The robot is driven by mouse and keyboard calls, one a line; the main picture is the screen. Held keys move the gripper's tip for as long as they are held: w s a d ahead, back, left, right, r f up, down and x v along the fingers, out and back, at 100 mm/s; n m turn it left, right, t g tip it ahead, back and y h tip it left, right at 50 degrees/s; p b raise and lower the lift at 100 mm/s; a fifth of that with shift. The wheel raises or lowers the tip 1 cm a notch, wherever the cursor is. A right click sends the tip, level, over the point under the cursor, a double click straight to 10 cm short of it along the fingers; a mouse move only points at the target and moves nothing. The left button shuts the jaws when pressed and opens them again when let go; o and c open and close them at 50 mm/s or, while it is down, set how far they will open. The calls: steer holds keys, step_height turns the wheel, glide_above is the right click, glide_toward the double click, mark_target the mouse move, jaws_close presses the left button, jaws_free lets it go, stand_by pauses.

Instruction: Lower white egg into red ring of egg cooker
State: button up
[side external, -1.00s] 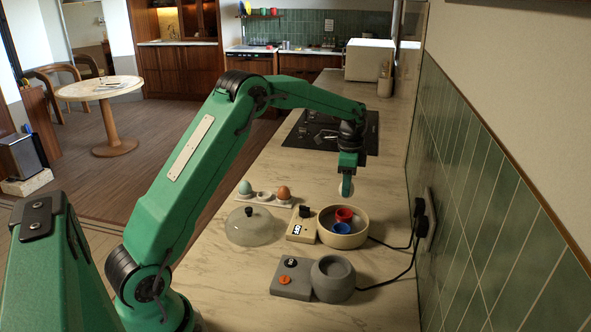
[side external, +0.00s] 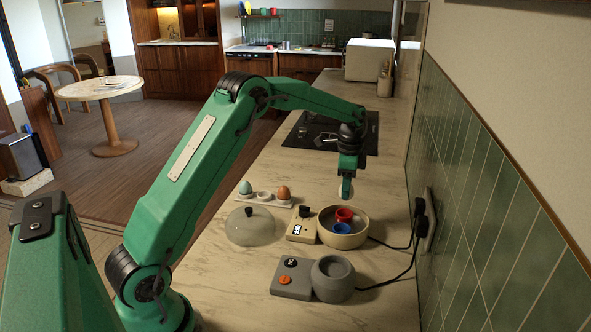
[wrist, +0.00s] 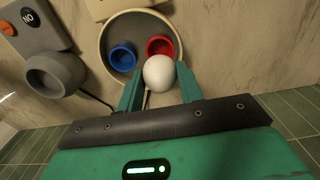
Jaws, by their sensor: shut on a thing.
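My gripper (side external: 346,188) is shut on the white egg (wrist: 159,73), which sits between the two green fingers in the wrist view. In the side view the egg (side external: 346,189) hangs above the back part of the egg cooker, apart from it. The cream egg cooker (side external: 356,240) is a round open bowl with a red ring (side external: 344,215) at the back and a blue ring (side external: 341,229) nearer the front. Both rings look empty. In the wrist view the red ring (wrist: 160,44) lies just beyond the egg, and the blue ring (wrist: 123,58) is left of it.
A clear lid (side external: 250,228) lies left of the cooker. A holder (side external: 266,199) carries a teal egg (side external: 245,187) and a brown egg (side external: 283,192). A grey appliance (side external: 333,279) stands in front. Cords run to the tiled wall (side external: 470,200) on the right.

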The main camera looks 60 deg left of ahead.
steer(key=shift+f, duration=0.75)
steer(key=shift+f, duration=2.5)
stand_by(2.6)
steer(key=o, duration=0.8)
steer(key=shift+c, duration=0.2)
steer(key=shift+w+a+r, duration=0.1)
steer(key=shift+a, duration=0.05)
steer(key=shift+r, duration=0.45)
steer(key=shift+d+r, duration=0.15)
steer(key=shift+r, duration=1.55)
steer(key=shift+d+r, duration=0.1)
steer(key=shift+r, duration=1.6)
steer(key=shift+s+r, duration=0.1)
steer(key=shift+s, duration=0.1)
